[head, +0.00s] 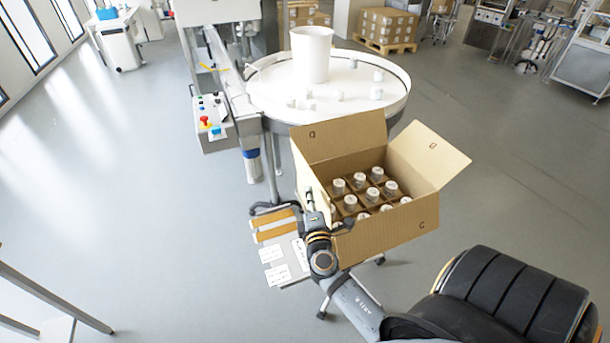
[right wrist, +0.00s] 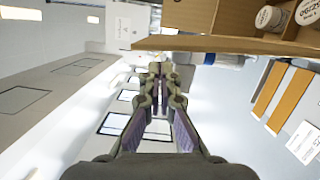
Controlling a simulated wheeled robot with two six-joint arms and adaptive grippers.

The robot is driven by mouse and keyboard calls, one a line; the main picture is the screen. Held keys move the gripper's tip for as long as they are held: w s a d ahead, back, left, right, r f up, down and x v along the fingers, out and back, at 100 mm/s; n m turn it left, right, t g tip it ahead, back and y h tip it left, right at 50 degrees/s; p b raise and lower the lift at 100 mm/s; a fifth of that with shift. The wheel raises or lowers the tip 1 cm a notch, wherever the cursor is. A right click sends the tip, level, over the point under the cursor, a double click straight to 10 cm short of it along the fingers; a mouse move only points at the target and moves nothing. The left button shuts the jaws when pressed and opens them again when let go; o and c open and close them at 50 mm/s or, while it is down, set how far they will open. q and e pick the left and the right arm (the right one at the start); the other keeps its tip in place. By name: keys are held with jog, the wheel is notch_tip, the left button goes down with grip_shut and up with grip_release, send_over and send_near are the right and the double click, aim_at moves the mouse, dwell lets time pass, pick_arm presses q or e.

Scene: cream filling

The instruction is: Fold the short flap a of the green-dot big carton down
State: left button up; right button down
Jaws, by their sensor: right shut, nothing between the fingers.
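The open brown carton (head: 385,238) holds several white-capped bottles (head: 376,174) between dividers. Its back flap (head: 345,137) stands up and its right flap (head: 430,155) slants outward. A pale left flap (head: 310,185) stands up, partly behind my gripper. The front panel bears a small mark; I cannot tell whether it is a hanging flap. No green dot is visible. My right gripper (head: 309,197) is shut and empty, close beside the carton's left side; contact is unclear. In the right wrist view its fingers (right wrist: 155,72) meet below the carton's edge (right wrist: 235,43). My left gripper is out of view.
A round white table (head: 265,95) with a white tub (head: 311,55) and small white items stands behind the carton. A machine control box (head: 212,125) is at left. A stand with orange strips (head: 275,224) and white labels lies left of the carton.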

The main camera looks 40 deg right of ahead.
jog(key=p, duration=0.2)
send_over(310, 181)
jog(key=s+a, duration=0.2)
jog(key=a, duration=0.1)
jog(key=shift+w+a+r, duration=0.1)
jog(key=shift+w, duration=0.1)
